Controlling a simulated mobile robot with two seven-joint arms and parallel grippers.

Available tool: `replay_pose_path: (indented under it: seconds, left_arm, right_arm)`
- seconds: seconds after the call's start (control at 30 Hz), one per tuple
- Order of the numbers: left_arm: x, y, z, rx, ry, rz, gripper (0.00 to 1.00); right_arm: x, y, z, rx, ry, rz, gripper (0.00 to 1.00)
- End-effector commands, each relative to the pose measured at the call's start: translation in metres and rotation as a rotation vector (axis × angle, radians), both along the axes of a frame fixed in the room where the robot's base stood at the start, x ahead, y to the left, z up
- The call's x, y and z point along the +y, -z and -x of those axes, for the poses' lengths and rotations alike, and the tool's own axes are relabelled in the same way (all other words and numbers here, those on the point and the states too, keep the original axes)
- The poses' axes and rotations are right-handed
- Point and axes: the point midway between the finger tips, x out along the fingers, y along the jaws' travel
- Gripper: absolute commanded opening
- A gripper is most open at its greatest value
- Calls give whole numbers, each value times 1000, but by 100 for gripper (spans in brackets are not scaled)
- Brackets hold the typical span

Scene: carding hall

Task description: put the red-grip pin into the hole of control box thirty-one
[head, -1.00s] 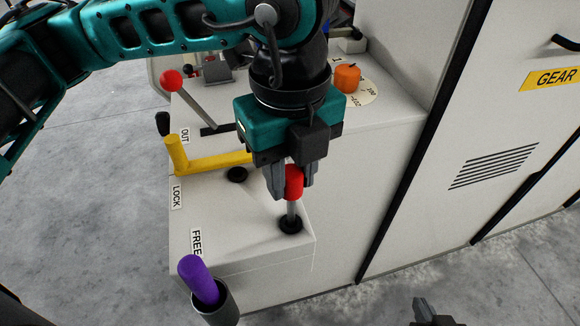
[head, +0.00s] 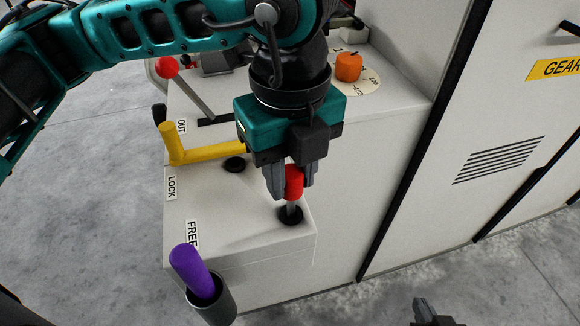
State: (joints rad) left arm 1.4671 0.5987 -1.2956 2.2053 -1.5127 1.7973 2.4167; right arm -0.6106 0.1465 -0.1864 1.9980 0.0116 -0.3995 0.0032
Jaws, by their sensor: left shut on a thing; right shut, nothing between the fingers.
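The red-grip pin (head: 293,184) is upright, its red grip held between the fingers of my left gripper (head: 291,190). Its grey shaft reaches down to the black-rimmed hole (head: 290,215) near the front right corner of the white control box (head: 240,233). The lower end of the shaft is inside the rim; how deep it sits I cannot tell. No box number is readable. My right gripper (head: 428,310) is at the bottom edge, shut and empty, away from the box and only partly in view.
A second black hole (head: 235,164) lies behind, near a yellow lever (head: 200,156). A purple handle (head: 190,270) stands in a grey cup (head: 215,302) at the front left. A red-knobbed lever (head: 168,68) and an orange knob (head: 348,67) are further back. A cabinet (head: 460,120) rises right.

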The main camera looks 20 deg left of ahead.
Motion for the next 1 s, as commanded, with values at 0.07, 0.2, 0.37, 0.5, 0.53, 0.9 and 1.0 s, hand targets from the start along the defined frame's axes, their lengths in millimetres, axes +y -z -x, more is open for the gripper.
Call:
replay_pose_path:
  seconds: [0.07, 0.2, 0.37, 0.5, 0.53, 0.9, 1.0]
  left_arm:
    - [0, 3, 0, 0, 0, 0, 0]
    - [0, 7, 0, 0, 0, 0, 0]
    - [0, 11, 0, 0, 0, 0, 0]
    - [0, 11, 0, 0, 0, 0, 36]
    - [0, 11, 0, 0, 0, 0, 38]
    - [0, 11, 0, 0, 0, 0, 61]
    - [0, 11, 0, 0, 0, 0, 61]
  right_arm:
    - [0, 3, 0, 0, 0, 0, 0]
    - [0, 7, 0, 0, 0, 0, 0]
    - [0, 11, 0, 0, 0, 0, 0]
    - [0, 11, 0, 0, 0, 0, 0]
    - [0, 11, 0, 0, 0, 0, 0]
    - [0, 11, 0, 0, 0, 0, 0]
    - [0, 11, 0, 0, -1, -1, 0]
